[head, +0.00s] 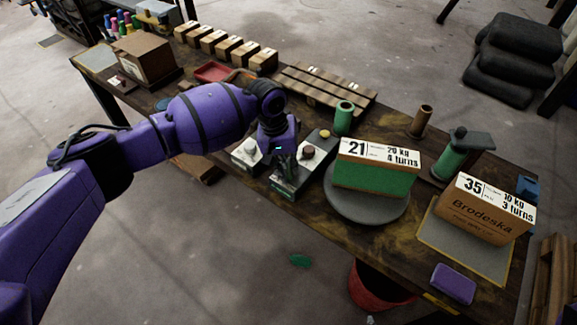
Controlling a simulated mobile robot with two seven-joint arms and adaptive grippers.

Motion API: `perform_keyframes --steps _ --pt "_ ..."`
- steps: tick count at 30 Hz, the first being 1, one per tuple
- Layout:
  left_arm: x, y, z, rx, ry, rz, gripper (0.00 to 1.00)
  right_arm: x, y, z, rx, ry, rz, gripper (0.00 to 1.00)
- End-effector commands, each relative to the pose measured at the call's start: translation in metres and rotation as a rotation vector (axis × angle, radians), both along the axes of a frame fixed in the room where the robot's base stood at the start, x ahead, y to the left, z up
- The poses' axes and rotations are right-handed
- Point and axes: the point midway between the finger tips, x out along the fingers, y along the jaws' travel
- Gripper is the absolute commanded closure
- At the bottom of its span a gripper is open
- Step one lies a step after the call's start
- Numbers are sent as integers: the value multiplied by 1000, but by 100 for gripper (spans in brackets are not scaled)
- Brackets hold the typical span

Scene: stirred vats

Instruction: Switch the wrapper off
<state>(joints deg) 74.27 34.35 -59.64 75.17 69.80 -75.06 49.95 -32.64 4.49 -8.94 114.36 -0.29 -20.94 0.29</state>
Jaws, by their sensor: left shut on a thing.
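My left gripper (286,165) is shut at the control box (292,188) near the table's front edge, apparently on its switch, which the dark fingers hide. A reddish-brown button (308,152) stands on the box just right of the fingers, and a pale knob (250,146) sits to their left. The wrapper's round grey turntable (352,207) is right of the control box. On it stands a box wrapped in green (370,183), labelled 21, 20 kg, 4 turns. A green roll (449,163) on a dark stand is behind right. My right gripper is not in view.
A carton labelled 35 (480,210) sits on a grey mat (462,256) at the right. Behind are a green tube (343,117), a brown tube (420,121), a slatted rack (325,88) and several small cartons. A red bin (378,292) stands below the front edge.

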Motion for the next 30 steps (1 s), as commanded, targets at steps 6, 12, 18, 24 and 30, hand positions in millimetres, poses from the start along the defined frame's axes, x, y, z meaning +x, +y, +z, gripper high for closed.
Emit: perform_keyframes --steps 6,12,18,24,30 --pt "0 -2 0 -3 1 -194 100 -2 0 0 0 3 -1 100" --pt "0 -2 0 -3 2 -386 100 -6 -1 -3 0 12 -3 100" --pt "1 -3 -1 -3 1 -576 100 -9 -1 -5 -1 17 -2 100" --pt "1 -3 -1 -4 2 -766 100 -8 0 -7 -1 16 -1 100" --pt "1 -4 -1 -4 1 -957 100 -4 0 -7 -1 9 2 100"
